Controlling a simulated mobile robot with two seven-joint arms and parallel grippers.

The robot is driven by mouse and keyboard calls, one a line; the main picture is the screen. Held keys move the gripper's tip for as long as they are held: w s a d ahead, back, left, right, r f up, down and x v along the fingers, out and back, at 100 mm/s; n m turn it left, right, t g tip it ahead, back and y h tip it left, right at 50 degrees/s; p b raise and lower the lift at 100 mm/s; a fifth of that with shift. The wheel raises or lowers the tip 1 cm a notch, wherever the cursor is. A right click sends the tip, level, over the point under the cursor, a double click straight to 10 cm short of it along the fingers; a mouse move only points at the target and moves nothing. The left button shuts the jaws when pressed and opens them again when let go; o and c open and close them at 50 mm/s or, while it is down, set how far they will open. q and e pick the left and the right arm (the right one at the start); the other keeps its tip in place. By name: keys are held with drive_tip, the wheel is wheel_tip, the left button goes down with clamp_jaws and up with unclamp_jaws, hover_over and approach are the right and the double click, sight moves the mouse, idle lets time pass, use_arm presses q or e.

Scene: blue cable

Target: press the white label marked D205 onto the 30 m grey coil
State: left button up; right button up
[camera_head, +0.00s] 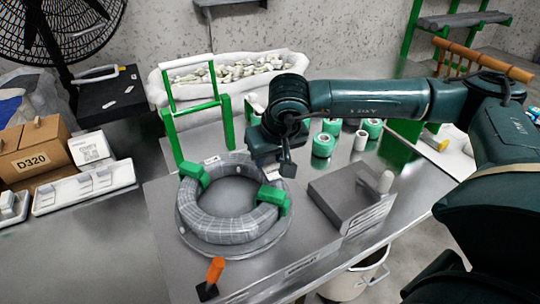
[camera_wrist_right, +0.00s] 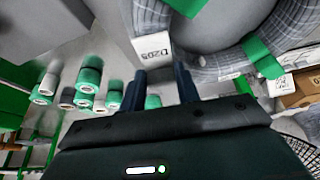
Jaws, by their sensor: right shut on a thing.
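The grey coil (camera_head: 215,228) lies flat on a round turntable on the metal bench, with green clips (camera_head: 273,198) on its ring. It also shows at the upper right of the right wrist view (camera_wrist_right: 215,66). My right gripper (camera_head: 288,168) is above the coil's far right edge. In the right wrist view, its two dark fingers (camera_wrist_right: 160,80) are shut on the white label marked D205 (camera_wrist_right: 153,46). The label appears right beside the coil's ring; I cannot tell whether it touches. The gripper partly hides it in the head view. My left gripper is not in view.
A green frame (camera_head: 227,122) stands behind the coil. A grey block (camera_head: 335,200) is to the right, with green-and-white rolls (camera_head: 323,145) behind it. An orange-handled tool (camera_head: 215,270) stands in front. A cardboard box marked D320 (camera_head: 35,160) is at left.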

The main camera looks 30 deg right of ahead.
sight(270, 166)
use_arm(q)
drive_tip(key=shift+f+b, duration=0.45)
drive_tip(key=shift+b, duration=0.1)
use_arm(e)
drive_tip(key=shift+f, duration=0.35)
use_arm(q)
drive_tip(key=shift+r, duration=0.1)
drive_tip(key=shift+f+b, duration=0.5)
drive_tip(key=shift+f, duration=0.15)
use_arm(e)
drive_tip(key=shift+s+f, duration=0.1)
drive_tip(key=shift+f, duration=0.2)
idle(1.0)
drive_tip(key=o, duration=0.6)
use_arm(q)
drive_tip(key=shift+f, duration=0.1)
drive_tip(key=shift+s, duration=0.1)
use_arm(e)
drive_tip(key=o, duration=0.5)
drive_tip(key=shift+r, duration=0.1)
drive_tip(key=shift+o, duration=0.2)
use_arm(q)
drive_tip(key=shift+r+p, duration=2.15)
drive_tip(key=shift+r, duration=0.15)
use_arm(e)
drive_tip(key=shift+r, duration=3.55)
